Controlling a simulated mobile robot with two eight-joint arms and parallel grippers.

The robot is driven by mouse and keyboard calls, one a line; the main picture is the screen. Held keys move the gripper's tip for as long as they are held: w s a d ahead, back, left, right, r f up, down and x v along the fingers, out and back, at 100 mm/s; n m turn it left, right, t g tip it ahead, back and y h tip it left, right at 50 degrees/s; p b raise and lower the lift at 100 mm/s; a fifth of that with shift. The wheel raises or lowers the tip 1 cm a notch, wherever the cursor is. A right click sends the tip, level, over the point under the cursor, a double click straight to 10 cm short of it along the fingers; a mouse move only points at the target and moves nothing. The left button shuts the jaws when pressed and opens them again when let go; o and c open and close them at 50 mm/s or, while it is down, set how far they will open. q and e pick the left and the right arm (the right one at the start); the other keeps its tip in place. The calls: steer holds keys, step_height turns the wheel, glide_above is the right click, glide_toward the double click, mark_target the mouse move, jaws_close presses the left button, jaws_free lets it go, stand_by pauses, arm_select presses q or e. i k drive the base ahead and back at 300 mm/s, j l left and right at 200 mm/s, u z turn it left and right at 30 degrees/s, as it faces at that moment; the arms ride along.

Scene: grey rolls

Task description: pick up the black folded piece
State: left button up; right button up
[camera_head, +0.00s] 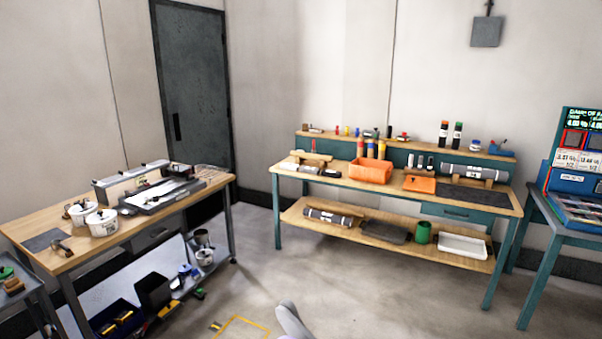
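I cannot tell for sure which thing is the black folded piece. A flat black piece (474,196) lies on the right end of the back workbench top; no fold can be made out. A dark flat piece (385,232) lies on that bench's lower shelf. A dark grey sheet (43,241) lies on the left table's near corner. Neither of my grippers shows in the head view. A pale rounded shape at the bottom middle edge may be part of my arm.
The back workbench (340,179) holds an orange bin (370,171), an orange tray (420,185) and grey rolls. The left table (30,220) carries white tubs and a machine. A blue console (577,170) stands at the right. The floor between is mostly clear, with yellow markings.

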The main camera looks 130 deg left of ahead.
mark_target(334, 174)
steer(key=u, duration=4.45)
